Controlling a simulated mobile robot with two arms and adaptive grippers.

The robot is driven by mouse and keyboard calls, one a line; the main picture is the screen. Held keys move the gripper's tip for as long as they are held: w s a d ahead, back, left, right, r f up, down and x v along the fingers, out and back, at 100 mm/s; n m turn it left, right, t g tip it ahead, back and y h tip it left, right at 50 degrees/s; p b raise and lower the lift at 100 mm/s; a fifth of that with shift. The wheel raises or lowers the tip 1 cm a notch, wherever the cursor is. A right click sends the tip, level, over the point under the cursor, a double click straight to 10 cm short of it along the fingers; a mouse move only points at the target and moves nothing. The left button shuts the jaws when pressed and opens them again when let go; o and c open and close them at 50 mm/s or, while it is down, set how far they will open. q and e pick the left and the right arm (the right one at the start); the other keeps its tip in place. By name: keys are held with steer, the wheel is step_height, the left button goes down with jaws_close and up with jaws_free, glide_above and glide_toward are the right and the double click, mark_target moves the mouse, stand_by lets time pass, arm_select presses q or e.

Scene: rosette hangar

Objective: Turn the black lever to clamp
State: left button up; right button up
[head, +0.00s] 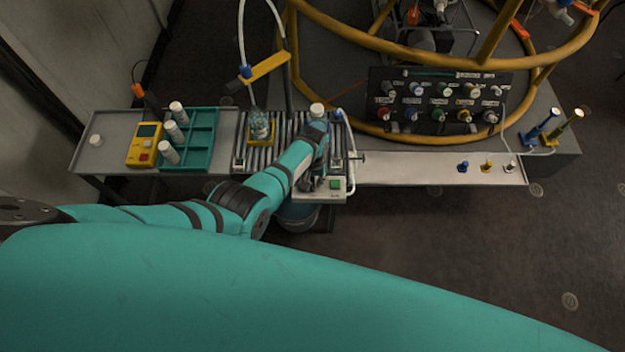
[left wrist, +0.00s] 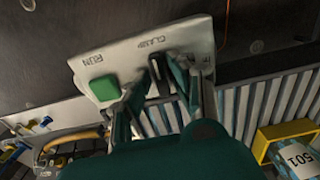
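The black lever (left wrist: 157,74) stands on a pale control box (left wrist: 188,38), just below the printed word CLAMP in the left wrist view. In the head view the control box (head: 333,195) sits at the front edge of the roller conveyor, and the lever is mostly hidden by my arm. My left gripper (left wrist: 160,82) is at the box with its fingers spread, one on each side of the lever. It also shows in the head view (head: 308,184). I cannot tell whether a finger touches the lever. My right gripper is not in view.
A green button (left wrist: 101,88) marked RUN is close beside the left finger. A yellow-framed holder (head: 261,137) with a jar stands on the rollers. A teal tray (head: 201,143) and a yellow device (head: 144,146) lie left. A yellow tubular frame (head: 345,127) curves behind.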

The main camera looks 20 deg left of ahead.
arm_select(q)
step_height(320, 180, up, 12)
stand_by(0.7)
stand_by(0.4)
